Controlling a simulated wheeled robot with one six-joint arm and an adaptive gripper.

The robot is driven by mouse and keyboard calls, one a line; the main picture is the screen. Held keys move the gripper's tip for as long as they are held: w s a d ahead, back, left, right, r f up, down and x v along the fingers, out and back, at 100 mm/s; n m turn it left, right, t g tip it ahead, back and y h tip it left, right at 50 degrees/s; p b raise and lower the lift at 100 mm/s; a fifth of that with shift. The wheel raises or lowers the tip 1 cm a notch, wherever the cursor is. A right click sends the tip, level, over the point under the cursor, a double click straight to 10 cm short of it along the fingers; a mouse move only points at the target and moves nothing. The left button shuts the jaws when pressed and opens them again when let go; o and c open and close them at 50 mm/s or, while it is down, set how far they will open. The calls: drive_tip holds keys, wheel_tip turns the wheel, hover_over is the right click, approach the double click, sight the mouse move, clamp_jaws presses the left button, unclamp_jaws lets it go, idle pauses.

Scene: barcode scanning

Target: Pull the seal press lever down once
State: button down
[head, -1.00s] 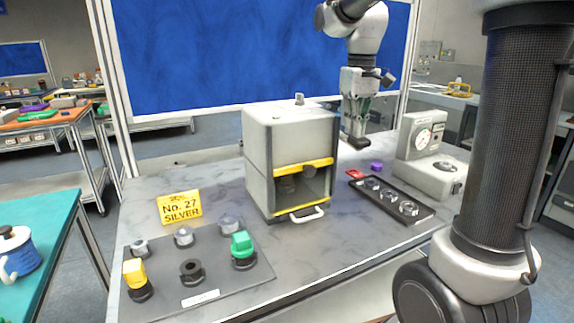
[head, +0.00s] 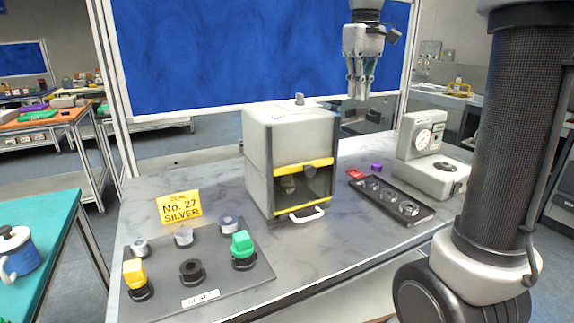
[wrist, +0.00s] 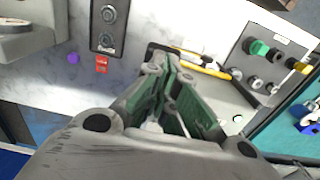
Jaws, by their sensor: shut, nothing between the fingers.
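The seal press (head: 290,140) is a pale grey box with a yellow-edged open front, standing mid-table in the head view. A dark round knob (head: 310,170) shows at its upper yellow bar, and a white handle (head: 307,214) sticks out low at the front. I cannot tell which part is the lever. My gripper (head: 357,97) is shut and empty, pointing down above and right of the press, apart from it. In the wrist view, its fingers (wrist: 168,70) partly hide the press, whose yellow edge (wrist: 205,66) shows beyond them.
A fixture plate (head: 215,285) with yellow and green blocks lies front left, by the yellow "No. 27 SILVER" sign (head: 180,207). Right of the press are a dark tray (head: 425,214), a red tag (head: 354,173), a purple piece (head: 376,167) and a dial device (head: 430,165).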

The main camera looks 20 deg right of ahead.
drive_tip(key=shift+r, duration=2)
drive_tip(key=s+d+f+m+t, duration=0.1)
drive_tip(key=s+f+t, duration=0.3)
drive_tip(key=s+f, duration=1.3)
drive_tip(key=s+m, duration=0.1)
drive_tip(key=s, duration=0.2)
drive_tip(key=shift+s+d, duration=0.2)
drive_tip(key=shift+s, duration=0.1)
